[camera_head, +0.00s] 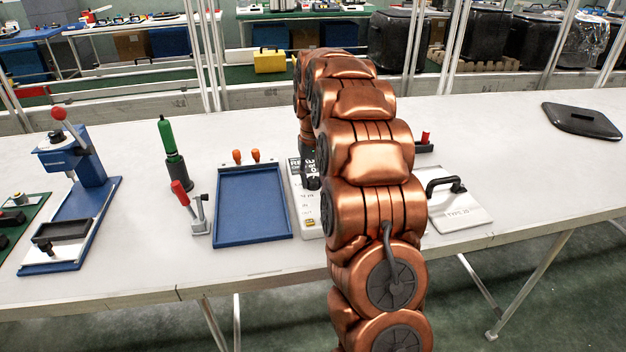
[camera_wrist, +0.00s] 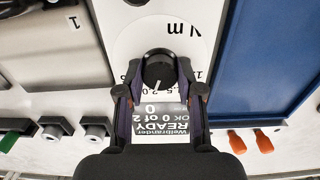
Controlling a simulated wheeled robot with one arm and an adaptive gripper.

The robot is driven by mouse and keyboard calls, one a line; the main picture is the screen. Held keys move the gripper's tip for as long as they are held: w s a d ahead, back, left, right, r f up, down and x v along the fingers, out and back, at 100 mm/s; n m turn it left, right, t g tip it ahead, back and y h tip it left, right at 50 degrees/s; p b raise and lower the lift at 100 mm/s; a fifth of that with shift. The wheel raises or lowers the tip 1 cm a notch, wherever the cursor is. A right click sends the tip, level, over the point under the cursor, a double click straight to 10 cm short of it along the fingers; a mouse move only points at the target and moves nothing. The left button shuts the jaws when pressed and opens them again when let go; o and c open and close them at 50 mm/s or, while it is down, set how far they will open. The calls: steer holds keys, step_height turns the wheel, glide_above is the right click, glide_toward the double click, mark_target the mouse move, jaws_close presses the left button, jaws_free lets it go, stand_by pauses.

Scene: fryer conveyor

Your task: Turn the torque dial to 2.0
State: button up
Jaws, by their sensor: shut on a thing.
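The torque dial (camera_wrist: 160,70) is a round black knob on a white round plate, seen upside down in the wrist view. A short white pointer line on it points towards the printed scale beside the display. A number like 2.0 shows there, but the exact setting is too small to tell. My gripper (camera_wrist: 161,76) is shut on the dial, with one finger at each side. The display (camera_wrist: 162,127) reads READY and OK 0 of 2. In the head view, my arm hides the dial and much of the white device (camera_head: 306,212).
A blue tray (camera_head: 253,238) lies left of the device, with two orange-tipped pegs (camera_head: 246,157) behind it. A green-handled tool (camera_head: 167,140), a red-handled clamp (camera_head: 197,215) and a blue press (camera_head: 88,180) stand further left. A metal plate with a black handle (camera_head: 462,213) lies right.

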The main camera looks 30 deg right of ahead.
mark_target(313, 179)
stand_by(0.4)
steer(key=o, duration=1.2)
steer(key=shift+c, duration=0.2)
step_height(313, 179, up, 12)
stand_by(0.4)
